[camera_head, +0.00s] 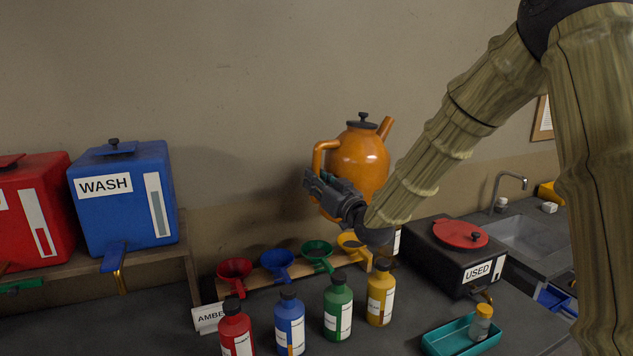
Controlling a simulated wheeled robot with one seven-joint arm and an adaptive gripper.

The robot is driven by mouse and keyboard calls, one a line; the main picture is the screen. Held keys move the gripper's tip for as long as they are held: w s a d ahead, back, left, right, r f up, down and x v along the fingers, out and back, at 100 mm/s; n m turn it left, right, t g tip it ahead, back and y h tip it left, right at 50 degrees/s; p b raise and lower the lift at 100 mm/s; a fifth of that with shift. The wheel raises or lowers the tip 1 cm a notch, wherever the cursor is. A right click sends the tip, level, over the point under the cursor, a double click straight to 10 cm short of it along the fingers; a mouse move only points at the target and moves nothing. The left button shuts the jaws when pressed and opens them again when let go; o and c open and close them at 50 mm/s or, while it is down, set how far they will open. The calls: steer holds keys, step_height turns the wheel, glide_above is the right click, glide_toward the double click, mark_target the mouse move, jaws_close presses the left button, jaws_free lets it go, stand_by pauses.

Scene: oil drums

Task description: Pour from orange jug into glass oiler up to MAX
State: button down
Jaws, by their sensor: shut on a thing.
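The orange jug (358,160) has a dark lid, a spout pointing up to the right and a handle on its left. My gripper (318,190) is shut on the jug at its lower left side and holds it, roughly upright, above the counter. The fingers partly hide the jug's lower part, and the exact contact is hard to see. A small glass bottle with a yellow-orange cap (481,322), perhaps the glass oiler, stands in a teal tray (446,346) at the lower right. Its MAX mark cannot be made out.
Red (235,331), blue (289,323), green (338,309) and yellow (381,295) bottles stand in front of a rack of coloured funnels (278,262). A dark "USED" box (450,272) with a red lid stands right. The blue "WASH" tank (120,205) stands left. A sink (520,235) lies beyond.

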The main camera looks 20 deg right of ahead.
mark_target(318, 162)
steer(key=shift+d+r+m+h+p, duration=0.1)
steer(key=shift+r+m+h+p, duration=0.1)
steer(key=shift+r+m+p, duration=0.9)
steer(key=shift+r+m+h+p, duration=0.2)
steer(key=shift+r+m+p, duration=0.5)
steer(key=shift+r+p, duration=0.8)
steer(key=shift+f+m+h, duration=0.7)
steer(key=shift+f+m, duration=2)
steer(key=shift+f, duration=0.05)
steer(key=shift+w+d+r+m+h+p, duration=0.2)
steer(key=shift+d+r+m+p, duration=0.15)
steer(key=shift+d+r+m, duration=0.45)
steer(key=shift+w+d+r+m+h+p, duration=0.15)
steer(key=shift+d+r+m+p, duration=0.3)
steer(key=shift+m, duration=0.55)
steer(key=shift+d, duration=0.15)
steer(key=shift+r, duration=0.1)
steer(key=shift+d+r+m, duration=0.25)
steer(key=shift+r+m, duration=0.15)
steer(key=shift+r, duration=0.05)
steer(key=shift+d+r, duration=0.1)
